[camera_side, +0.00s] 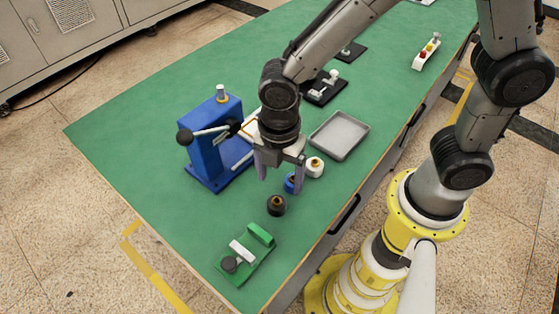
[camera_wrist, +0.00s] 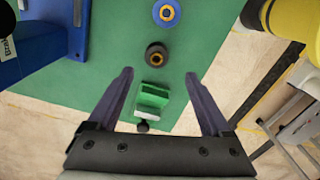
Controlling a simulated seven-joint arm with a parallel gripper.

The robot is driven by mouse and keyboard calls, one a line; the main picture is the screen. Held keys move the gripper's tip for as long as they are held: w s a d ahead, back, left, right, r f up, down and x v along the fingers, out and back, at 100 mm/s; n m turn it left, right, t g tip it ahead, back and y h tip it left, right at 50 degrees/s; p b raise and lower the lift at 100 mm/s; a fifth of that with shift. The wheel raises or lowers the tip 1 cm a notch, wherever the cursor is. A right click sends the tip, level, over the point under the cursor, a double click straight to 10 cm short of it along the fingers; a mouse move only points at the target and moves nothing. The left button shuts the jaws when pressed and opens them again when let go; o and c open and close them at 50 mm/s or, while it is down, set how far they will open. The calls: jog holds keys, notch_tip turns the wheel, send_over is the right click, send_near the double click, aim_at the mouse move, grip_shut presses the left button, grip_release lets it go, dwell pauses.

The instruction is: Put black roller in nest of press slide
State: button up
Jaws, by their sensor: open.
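The black roller (camera_side: 276,206), with a brass-coloured centre, stands on the green table in front of my gripper. In the wrist view the black roller (camera_wrist: 156,54) is just beyond the fingertips, roughly centred between them. My gripper (camera_side: 280,183) is open and empty, with its fingers pointing down above the table; both fingers also show in the wrist view (camera_wrist: 159,75). The blue press (camera_side: 205,150) stands left of my gripper in the side view, and part of it is at the left of the wrist view (camera_wrist: 40,42). My gripper partly covers the slide area; I cannot make out the nest.
A blue roller (camera_wrist: 166,12) and a white roller (camera_side: 315,167) stand close to the black one. A green clamp fixture (camera_side: 247,252) sits near the table corner. A grey tray (camera_side: 340,136) lies behind. The table left of the press is clear.

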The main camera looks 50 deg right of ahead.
jog(key=s+d+r+m+t, duration=0.2)
jog(key=d+r+m, duration=0.5)
jog(key=s+d+r+m+t, duration=0.2)
jog(key=s+d+r+m, duration=0.1)
jog(key=d+r+m, duration=0.4)
jog(key=shift+s+d+r+m+y, duration=0.2)
jog(key=shift+s+r+m+y, duration=0.15)
jog(key=shift+r, duration=0.35)
jog(key=shift+o, duration=0.4)
jog(key=s+d+m, duration=0.1)
jog(key=s+m, duration=0.1)
jog(key=s+d+r+m+t, duration=0.1)
jog(key=d+m, duration=0.1)
jog(key=m, duration=0.1)
jog(key=shift+s+d+m, duration=0.1)
jog(key=shift+s+m, duration=0.15)
jog(key=shift+s, duration=0.1)
jog(key=shift+o, duration=0.2)
jog(key=shift+s+d+m+t, duration=0.15)
jog(key=shift+s+m+t, duration=0.1)
jog(key=shift+m+t, duration=0.05)
